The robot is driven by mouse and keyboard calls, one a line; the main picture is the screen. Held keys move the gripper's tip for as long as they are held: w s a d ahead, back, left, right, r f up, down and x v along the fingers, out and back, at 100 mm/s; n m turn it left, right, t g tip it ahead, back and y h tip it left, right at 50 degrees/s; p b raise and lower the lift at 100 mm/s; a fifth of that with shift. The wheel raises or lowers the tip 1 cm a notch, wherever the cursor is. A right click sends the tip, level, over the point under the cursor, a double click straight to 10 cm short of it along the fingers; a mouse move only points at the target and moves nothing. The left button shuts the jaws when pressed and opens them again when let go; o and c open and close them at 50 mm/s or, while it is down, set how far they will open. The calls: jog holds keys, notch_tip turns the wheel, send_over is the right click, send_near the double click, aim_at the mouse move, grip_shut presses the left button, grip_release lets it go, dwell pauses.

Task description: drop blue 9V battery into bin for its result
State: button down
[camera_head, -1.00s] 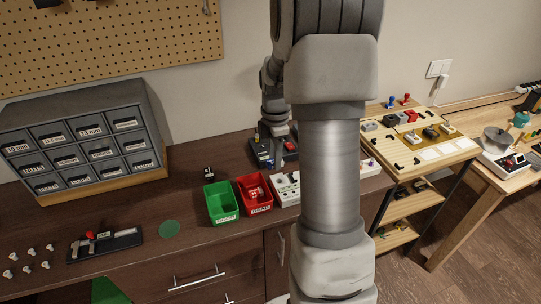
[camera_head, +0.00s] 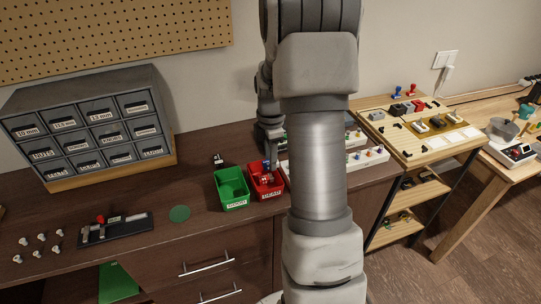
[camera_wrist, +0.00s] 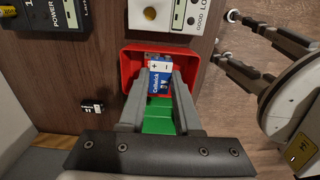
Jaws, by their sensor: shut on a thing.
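The blue 9V battery (camera_wrist: 160,80) is between the fingers of my gripper (camera_wrist: 161,88) in the wrist view, with a white band marked + and - at its far end. My gripper is shut on it, above the red bin (camera_wrist: 128,68). In the head view my gripper (camera_head: 270,157) reaches down at the red bin (camera_head: 275,191), which stands right of the green bin (camera_head: 232,188). The wrist view does not show clearly how far the battery is below the rim. The fingers hide part of the green bin (camera_wrist: 160,118).
Tester boxes (camera_wrist: 167,16) stand just beyond the red bin. A small black object (camera_wrist: 92,107) lies on the bench beside the bins. A grey drawer cabinet (camera_head: 90,125) stands at the left. The bench is clear around the green disc (camera_head: 180,213).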

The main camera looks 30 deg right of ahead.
notch_tip(320, 180, down, 2)
jog(key=shift+f+b, duration=0.25)
jog(key=shift+b, duration=0.3)
jog(key=c, duration=0.5)
grip_release()
jog(key=shift+r, duration=0.1)
notch_tip(320, 180, up, 17)
jog(key=shift+r+p, duration=0.15)
jog(key=shift+p, duration=0.85)
